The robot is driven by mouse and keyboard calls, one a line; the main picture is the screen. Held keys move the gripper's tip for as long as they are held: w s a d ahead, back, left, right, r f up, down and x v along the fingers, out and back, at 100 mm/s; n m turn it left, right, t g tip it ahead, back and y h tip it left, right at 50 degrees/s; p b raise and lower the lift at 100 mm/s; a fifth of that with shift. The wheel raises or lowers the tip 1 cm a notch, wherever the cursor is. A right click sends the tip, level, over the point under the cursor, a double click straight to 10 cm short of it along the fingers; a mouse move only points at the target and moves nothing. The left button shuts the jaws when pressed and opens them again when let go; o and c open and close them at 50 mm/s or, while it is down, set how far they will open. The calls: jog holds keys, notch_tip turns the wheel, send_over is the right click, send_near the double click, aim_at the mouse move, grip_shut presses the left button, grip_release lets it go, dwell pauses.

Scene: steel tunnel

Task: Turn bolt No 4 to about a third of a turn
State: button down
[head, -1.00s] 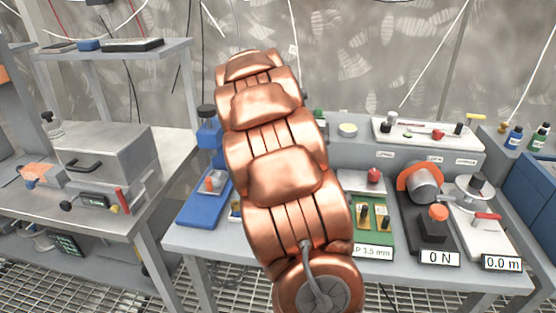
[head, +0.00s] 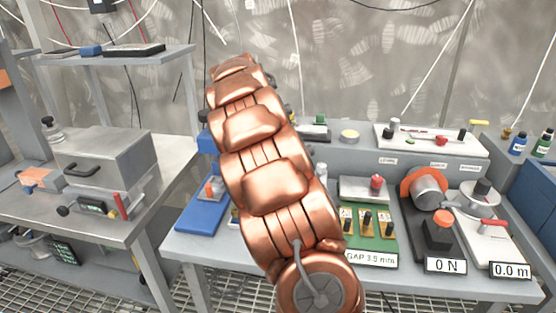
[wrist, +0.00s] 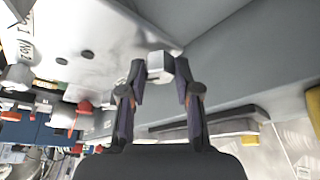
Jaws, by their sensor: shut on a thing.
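In the wrist view, my gripper (wrist: 161,70) is shut with its two fingertips on either side of a silver, faceted bolt head (wrist: 160,64). The bolt head is beside a pale plate (wrist: 100,45) with dark round holes. A label (wrist: 26,38) on the plate is turned over in this view, and I cannot read a bolt number. In the head view, my copper arm covers the middle of the picture, and the gripper and bolt are hidden behind it.
A grey bench holds a green board with a "GAP 3.9 mm" sign (head: 371,260), a black "0 N" device (head: 437,238) and a white "0.0 m" device (head: 486,225). A blue stand (head: 203,213) is left of my arm. A metal box (head: 105,157) stands on the left table.

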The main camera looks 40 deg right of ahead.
jog(key=c, duration=0.8)
grip_release()
jog(key=shift+r, duration=0.1)
jog(key=v, duration=1.2)
